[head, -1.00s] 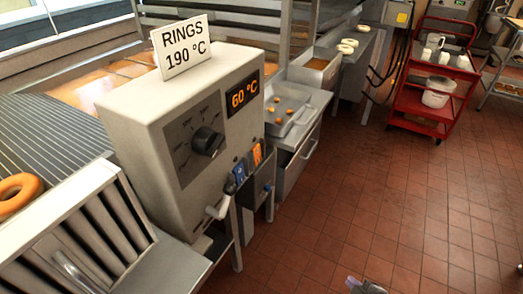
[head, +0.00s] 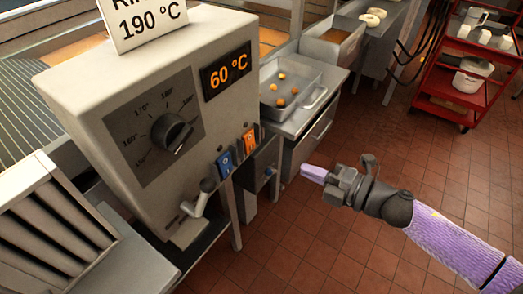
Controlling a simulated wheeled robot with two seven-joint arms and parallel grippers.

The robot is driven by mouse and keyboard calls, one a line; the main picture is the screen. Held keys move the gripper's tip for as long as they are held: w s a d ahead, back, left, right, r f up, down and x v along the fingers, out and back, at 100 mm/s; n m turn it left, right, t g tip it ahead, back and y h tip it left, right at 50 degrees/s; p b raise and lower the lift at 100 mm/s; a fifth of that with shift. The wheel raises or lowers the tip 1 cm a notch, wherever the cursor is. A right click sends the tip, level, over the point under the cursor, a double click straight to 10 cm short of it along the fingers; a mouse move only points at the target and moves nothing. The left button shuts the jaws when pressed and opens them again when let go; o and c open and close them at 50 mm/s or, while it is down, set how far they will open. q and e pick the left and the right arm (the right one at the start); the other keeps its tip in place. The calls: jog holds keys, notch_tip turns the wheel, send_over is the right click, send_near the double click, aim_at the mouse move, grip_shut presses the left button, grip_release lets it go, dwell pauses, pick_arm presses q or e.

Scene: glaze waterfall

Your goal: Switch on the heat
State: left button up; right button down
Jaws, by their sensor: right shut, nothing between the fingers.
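The control box (head: 95,110) stands at the left of the head view, with a dark dial and black knob (head: 172,131) on its front. Its display (head: 228,73) reads 60 °C in orange. A blue rocker switch (head: 224,164) and an orange rocker switch (head: 249,140) sit side by side low on the front. A grey lever (head: 203,197) is below them. My right gripper (head: 308,171) is shut and empty, in the air to the right of the switches and apart from them, its tip pointing left. My left gripper is not in view.
A sign (head: 145,22) reading 190 °C stands on the box. A metal tray (head: 290,92) with several small round pieces sits on the counter behind. A red cart (head: 450,88) stands at the back right. The tiled floor (head: 310,255) is clear.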

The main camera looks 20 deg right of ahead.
aim_at(252, 148)
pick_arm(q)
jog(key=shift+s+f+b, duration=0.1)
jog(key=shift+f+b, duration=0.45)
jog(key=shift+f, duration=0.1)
pick_arm(e)
jog(key=x, duration=1.2)
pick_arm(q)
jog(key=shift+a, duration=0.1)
